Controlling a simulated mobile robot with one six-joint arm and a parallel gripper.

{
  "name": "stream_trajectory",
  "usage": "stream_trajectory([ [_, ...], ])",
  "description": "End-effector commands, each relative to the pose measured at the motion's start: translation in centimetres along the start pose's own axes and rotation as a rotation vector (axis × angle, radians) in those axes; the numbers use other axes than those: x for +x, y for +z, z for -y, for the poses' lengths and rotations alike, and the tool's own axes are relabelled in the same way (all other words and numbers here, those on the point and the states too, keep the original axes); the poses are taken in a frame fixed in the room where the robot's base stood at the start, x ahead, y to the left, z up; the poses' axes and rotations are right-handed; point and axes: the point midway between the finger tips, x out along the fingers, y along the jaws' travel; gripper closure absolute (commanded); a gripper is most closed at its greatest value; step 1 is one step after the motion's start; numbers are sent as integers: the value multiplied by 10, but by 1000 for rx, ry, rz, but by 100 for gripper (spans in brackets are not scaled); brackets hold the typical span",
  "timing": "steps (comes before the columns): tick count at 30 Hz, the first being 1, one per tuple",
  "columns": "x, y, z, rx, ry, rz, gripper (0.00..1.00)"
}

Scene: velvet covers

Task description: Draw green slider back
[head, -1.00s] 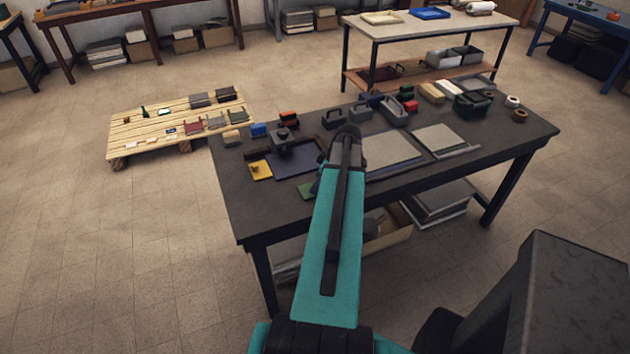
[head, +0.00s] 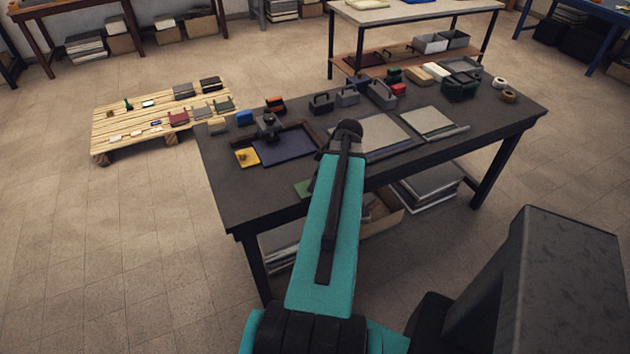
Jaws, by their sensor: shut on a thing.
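The green slider (head: 303,188) shows as a small flat green piece on the dark table, near its front edge. My arm covers its right part. My gripper (head: 314,180) is at the slider's right side, mostly hidden behind my teal arm; only a dark sliver of it shows. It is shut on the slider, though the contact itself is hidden. A yellow piece with a small knob (head: 246,157) lies to the left, at the corner of a dark blue panel (head: 284,149).
A dark block (head: 267,128) stands behind the blue panel. Grey panels (head: 374,137) lie right of my arm. Boxes and handled pieces (head: 380,94) line the table's back. A pallet (head: 110,125) with small items is on the floor at left. The table's front left is bare.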

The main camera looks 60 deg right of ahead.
Motion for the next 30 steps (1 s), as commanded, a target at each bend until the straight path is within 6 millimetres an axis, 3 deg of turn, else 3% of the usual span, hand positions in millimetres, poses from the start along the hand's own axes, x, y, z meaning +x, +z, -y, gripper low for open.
stream_trajectory([
  [1, 0, 5, 4, 3, -10, 11, 100],
  [2, 0, 5, 4, 3, -10, 11, 76],
  [5, 0, 4, 3, 3, -9, 10, 59],
  [20, -4, 2, 2, 2, -5, 5, 59],
  [30, -29, 2, 2, 2, -4, 5, 59],
])
